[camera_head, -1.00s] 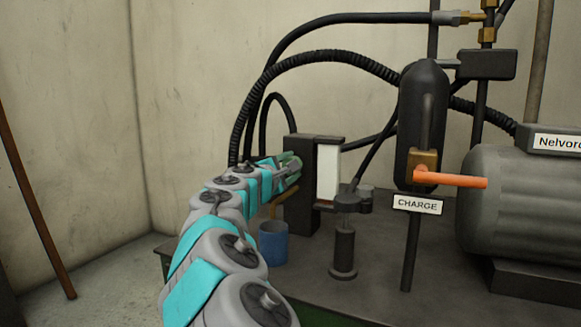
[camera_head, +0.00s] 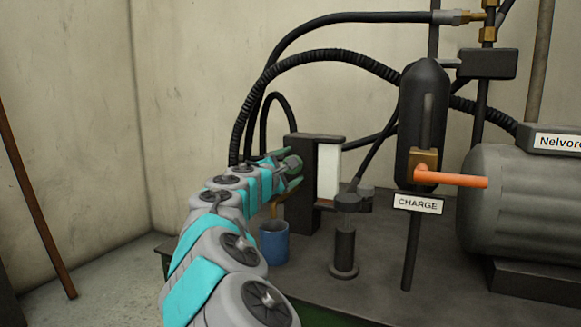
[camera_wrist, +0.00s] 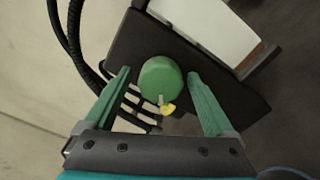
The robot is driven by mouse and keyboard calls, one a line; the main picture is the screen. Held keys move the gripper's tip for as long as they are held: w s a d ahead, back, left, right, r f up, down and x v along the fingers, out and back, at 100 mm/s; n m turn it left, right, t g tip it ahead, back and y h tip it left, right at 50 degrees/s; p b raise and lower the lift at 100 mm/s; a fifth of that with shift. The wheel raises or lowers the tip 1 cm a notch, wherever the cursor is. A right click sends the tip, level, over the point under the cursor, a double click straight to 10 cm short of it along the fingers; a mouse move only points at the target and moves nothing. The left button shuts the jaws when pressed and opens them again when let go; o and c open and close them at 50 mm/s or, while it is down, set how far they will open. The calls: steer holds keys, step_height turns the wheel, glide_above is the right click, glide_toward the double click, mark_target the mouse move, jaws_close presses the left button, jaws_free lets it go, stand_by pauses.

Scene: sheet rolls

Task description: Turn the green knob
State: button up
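The green knob (camera_wrist: 161,82) is round and sits on the face of a dark box (camera_wrist: 210,65). A pale pointer line (camera_wrist: 161,99) on its rim faces the bottom of the wrist view, beside a small yellow mark (camera_wrist: 168,110). My gripper (camera_wrist: 159,74) is open, with one green finger on each side of the knob and visible gaps between. In the head view my gripper (camera_head: 284,168) is at the left side of the dark box (camera_head: 303,205), and the knob (camera_head: 293,163) shows between the fingers.
A blue cup (camera_head: 273,243) stands below my gripper under a brass-coloured spout. A white panel (camera_head: 328,172) is on the box's right. Black hoses (camera_head: 262,85) arch behind. An orange lever (camera_head: 450,180), CHARGE sign (camera_head: 418,204) and grey tank (camera_head: 510,215) are at right.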

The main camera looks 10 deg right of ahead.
steer(key=shift+s, duration=0.1)
steer(key=shift+b+v, duration=0.5)
steer(key=shift+v, duration=3.35)
